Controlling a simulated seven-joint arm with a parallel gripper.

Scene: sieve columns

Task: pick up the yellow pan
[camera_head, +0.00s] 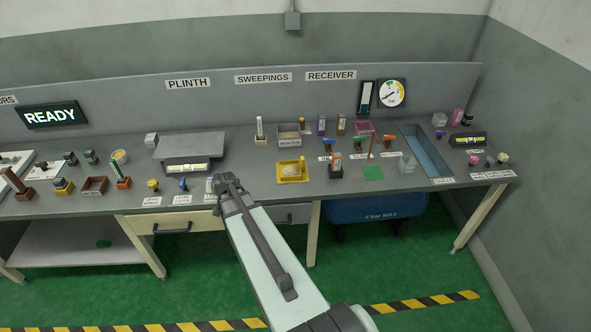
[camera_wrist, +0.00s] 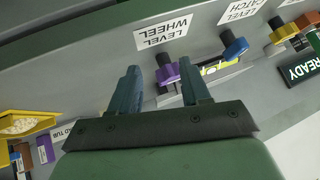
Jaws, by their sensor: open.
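The yellow pan (camera_head: 291,180) stands on the bench right of centre, with pale granules in it. It also shows at the left edge of the wrist view (camera_wrist: 46,115), partly cut off. My gripper (camera_head: 226,180) is to the left of the pan and apart from it, over the front part of the bench. In the wrist view my gripper (camera_wrist: 162,88) has its two fingers spread. A purple knob (camera_wrist: 166,73) by the label LEVEL WHEEL shows beyond the gap between them; I cannot tell its distance from the fingers.
A blue knob (camera_wrist: 235,44) sits by the LEVEL CATCH label. A grey open box (camera_head: 289,140) stands behind the pan. A black holder with an orange piece (camera_head: 335,168) and a green pad (camera_head: 373,173) are to its right. A blue trough (camera_head: 427,152) lies farther right.

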